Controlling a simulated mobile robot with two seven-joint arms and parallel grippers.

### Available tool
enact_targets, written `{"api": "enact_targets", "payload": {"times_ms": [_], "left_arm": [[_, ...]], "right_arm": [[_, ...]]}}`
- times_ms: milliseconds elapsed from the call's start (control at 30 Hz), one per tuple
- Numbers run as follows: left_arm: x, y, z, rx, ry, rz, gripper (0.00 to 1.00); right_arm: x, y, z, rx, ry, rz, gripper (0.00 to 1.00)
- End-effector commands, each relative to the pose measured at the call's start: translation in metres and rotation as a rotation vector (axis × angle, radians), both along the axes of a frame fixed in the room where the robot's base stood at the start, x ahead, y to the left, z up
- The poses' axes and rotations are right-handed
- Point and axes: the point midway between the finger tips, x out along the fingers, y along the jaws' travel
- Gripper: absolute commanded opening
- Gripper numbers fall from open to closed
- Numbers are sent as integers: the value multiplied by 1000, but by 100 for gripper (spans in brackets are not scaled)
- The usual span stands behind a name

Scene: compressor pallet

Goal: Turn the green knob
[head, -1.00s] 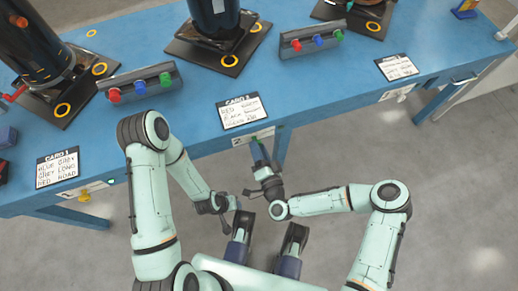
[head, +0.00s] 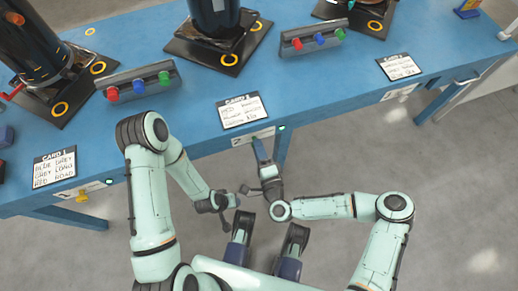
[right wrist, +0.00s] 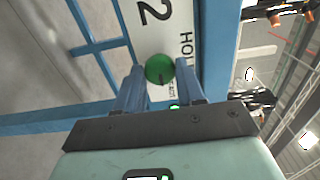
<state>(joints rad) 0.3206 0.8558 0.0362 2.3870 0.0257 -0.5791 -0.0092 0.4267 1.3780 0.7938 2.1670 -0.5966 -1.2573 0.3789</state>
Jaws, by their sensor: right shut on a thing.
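The green knob (right wrist: 160,69) sits on the white label plate marked 2 (right wrist: 162,25) in the right wrist view. My right gripper (right wrist: 160,75) is shut on it, one blue finger on each side. A dark line shows on the knob's face. In the head view my right gripper (head: 258,143) reaches the front edge of the blue table below Card 2 (head: 243,111), and hides the knob. A small green light (head: 282,127) glows beside the plate. My left gripper (head: 222,208) hangs in front of the table, away from it; its fingers are unclear.
The blue table (head: 200,105) bears dark machines on black bases. Strips with red, blue and green buttons (head: 138,83) stand between them. A yellow knob (head: 82,196) is on the front edge at the left. The grey floor (head: 460,200) at the right is clear.

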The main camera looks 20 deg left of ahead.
Motion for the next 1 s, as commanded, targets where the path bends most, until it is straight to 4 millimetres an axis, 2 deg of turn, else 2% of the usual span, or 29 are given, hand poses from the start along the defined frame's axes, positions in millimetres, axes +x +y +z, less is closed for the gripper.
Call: {"api": "enact_targets", "payload": {"times_ms": [400, 433, 500, 833, 1000], "left_arm": [[0, 0, 0, 0, -1, 0, 43], [0, 0, 0, 0, -1, 0, 43], [0, 0, 0, 0, -1, 0, 43], [0, 0, 1, 0, 0, 0, 43], [-5, -3, 5, -7, 13, -6, 43]], "right_arm": [[0, 0, 0, 6, 5, 0, 8], [0, 0, 0, 6, 5, 0, 48], [0, 0, 0, 6, 5, 0, 64], [-2, -2, 0, 4, 4, 0, 64], [-21, -14, 0, 4, 6, 1, 64]]}}
